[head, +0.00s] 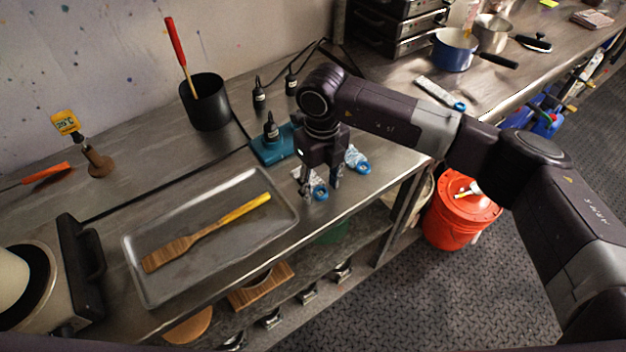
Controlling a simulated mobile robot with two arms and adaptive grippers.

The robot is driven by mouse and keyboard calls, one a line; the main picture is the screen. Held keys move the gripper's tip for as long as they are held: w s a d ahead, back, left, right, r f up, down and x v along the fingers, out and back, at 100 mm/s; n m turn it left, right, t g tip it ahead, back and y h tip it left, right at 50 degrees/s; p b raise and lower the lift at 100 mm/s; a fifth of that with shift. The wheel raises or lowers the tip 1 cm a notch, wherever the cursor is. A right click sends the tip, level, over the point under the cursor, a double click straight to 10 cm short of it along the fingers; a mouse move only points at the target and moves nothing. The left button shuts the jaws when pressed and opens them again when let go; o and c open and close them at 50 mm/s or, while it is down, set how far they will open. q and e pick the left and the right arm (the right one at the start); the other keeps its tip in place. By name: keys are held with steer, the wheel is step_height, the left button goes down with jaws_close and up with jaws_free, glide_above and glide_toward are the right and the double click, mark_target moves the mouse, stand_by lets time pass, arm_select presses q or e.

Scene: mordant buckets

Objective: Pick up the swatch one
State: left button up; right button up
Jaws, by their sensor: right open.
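Small pale swatches with round blue tags lie on the steel counter, and I cannot tell which is swatch one. One swatch (319,193) shows below and between the fingers of my right gripper (320,188); the gripper hides part of it. Another swatch (358,160) lies just right of the gripper. A longer pale strip with a blue end (440,93) lies further back right. My right gripper points down with its fingers apart, over or around the nearest swatch; contact is unclear. My left gripper is out of view.
A metal tray (215,240) with a wooden spatula (205,232) lies left of the gripper. A teal block (272,146) with a dark bottle stands close behind left. A black pot (207,102) is further back. An orange bucket (458,212) stands below the counter's right edge.

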steer(key=c, duration=1)
